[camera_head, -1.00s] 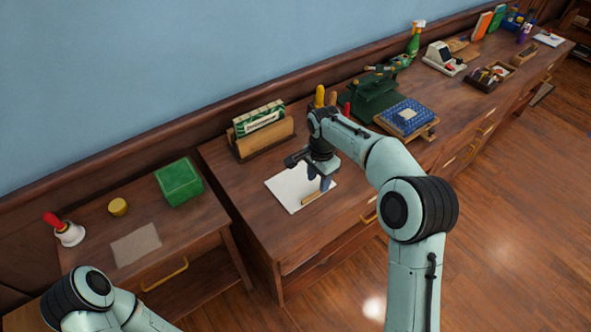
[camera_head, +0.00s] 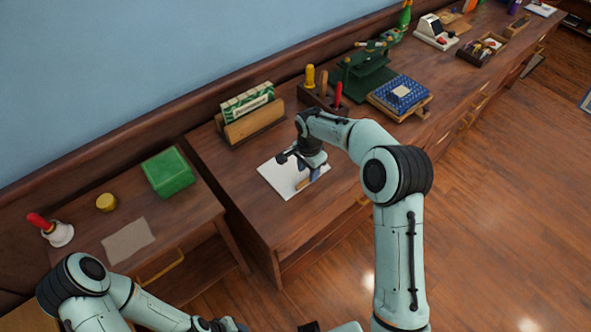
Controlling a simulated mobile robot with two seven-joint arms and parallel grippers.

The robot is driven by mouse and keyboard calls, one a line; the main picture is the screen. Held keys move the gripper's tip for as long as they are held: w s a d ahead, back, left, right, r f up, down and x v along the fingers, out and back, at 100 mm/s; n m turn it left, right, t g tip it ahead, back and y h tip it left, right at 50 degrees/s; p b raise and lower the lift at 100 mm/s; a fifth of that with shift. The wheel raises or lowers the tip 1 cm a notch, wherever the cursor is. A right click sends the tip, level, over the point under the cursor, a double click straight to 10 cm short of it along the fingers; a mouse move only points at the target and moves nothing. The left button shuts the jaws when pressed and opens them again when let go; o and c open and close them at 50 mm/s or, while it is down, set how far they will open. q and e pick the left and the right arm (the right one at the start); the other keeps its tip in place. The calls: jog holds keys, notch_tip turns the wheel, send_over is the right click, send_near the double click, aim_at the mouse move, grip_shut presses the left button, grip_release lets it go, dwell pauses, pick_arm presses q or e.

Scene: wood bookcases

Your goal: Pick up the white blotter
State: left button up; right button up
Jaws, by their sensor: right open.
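The white blotter (camera_head: 277,181) looks like a flat white sheet lying on the wooden desk, in front of the letter rack. A small tan wooden piece (camera_head: 302,184) shows at its near right edge. My right gripper (camera_head: 301,172) is open, pointing down over the right part of the blotter, and hides some of it. I cannot tell whether its fingertips touch the blotter. My left arm is low in the view, partly cut off by the bottom edge; its jaws cannot be made out.
Behind the blotter stands a wooden letter rack (camera_head: 255,128). A tool holder (camera_head: 318,98), a green machine (camera_head: 362,75) and a blue-patterned block (camera_head: 401,92) are farther right. A lower table at left holds a green box (camera_head: 168,172), a yellow tin (camera_head: 106,202) and a red-handled bell (camera_head: 60,233).

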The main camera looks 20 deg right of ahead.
aim_at(308, 179)
jog(key=f, duration=0.3)
jog(key=shift+d+f, duration=0.2)
jog(key=shift+f, duration=0.2)
grip_shut()
jog(key=shift+r, duration=0.15)
